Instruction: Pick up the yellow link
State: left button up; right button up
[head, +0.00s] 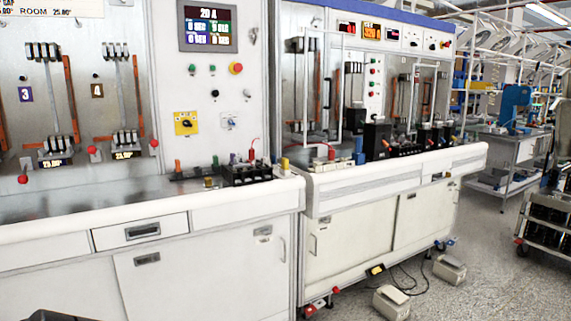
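No piece is plainly recognisable as the yellow link. A small dark yellow piece (208,182) lies on the bench top in front of the dark terminal strip. Another small yellow piece (285,163) stands upright at the bench's right end, beside the black breaker block (247,172). Both are too small to make out in detail. Neither of my grippers is in view. A dark shape at the bottom left edge may be part of my own body.
The test bench (150,230) has a white front edge and drawers. Its panel holds a yellow rotary switch (186,123) and a display (208,27). The bench top at left is mostly bare. A second bench (390,182) stands to the right. Pale boxes (391,302) and cables lie on the floor.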

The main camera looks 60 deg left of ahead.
aim_at(284, 162)
jog(key=u, duration=0.7)
jog(key=i, duration=1.85)
jog(key=u, duration=1.25)
